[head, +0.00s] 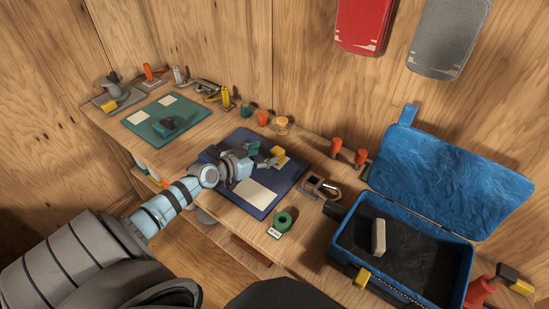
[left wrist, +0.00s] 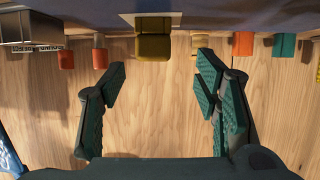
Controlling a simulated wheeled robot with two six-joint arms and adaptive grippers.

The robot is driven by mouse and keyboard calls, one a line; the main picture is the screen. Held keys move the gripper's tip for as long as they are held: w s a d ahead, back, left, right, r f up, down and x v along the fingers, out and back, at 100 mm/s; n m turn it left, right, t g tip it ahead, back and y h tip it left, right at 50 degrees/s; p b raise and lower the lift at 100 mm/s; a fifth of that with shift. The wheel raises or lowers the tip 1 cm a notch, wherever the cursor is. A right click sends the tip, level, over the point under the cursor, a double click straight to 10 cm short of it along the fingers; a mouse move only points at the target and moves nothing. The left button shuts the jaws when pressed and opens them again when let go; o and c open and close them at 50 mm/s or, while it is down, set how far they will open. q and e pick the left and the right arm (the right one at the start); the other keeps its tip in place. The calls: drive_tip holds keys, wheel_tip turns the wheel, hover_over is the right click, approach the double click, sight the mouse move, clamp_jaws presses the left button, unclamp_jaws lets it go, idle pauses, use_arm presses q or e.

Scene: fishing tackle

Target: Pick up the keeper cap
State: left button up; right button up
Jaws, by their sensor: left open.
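The keeper cap seems to be the small yellow block (head: 277,153) on a pale card at the back edge of the blue mat (head: 263,205); no label confirms this. In the left wrist view the yellow block (left wrist: 153,38) shows at the top, between and beyond the fingertips. My left gripper (head: 262,156) is over the mat just left of the block, its teal-padded fingers spread. In the left wrist view the left gripper (left wrist: 158,75) is open with nothing between its fingers. My right gripper is not in view.
A blue tackle box (head: 345,237) with its lid up holds a pale block (head: 378,237). A green mat (head: 150,135) lies at the left. Orange, green and tan pieces line the wall side.

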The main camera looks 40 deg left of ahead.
sight(277, 150)
use_arm(q)
drive_tip(key=x, duration=0.4)
drive_tip(key=b+x, duration=0.1)
drive_tip(key=x, duration=0.1)
drive_tip(key=shift+w+d+r, duration=0.1)
drive_tip(key=shift+w+d, duration=0.25)
drive_tip(key=shift+d, duration=0.1)
drive_tip(key=shift+r, duration=0.1)
drive_tip(key=c, duration=1.2)
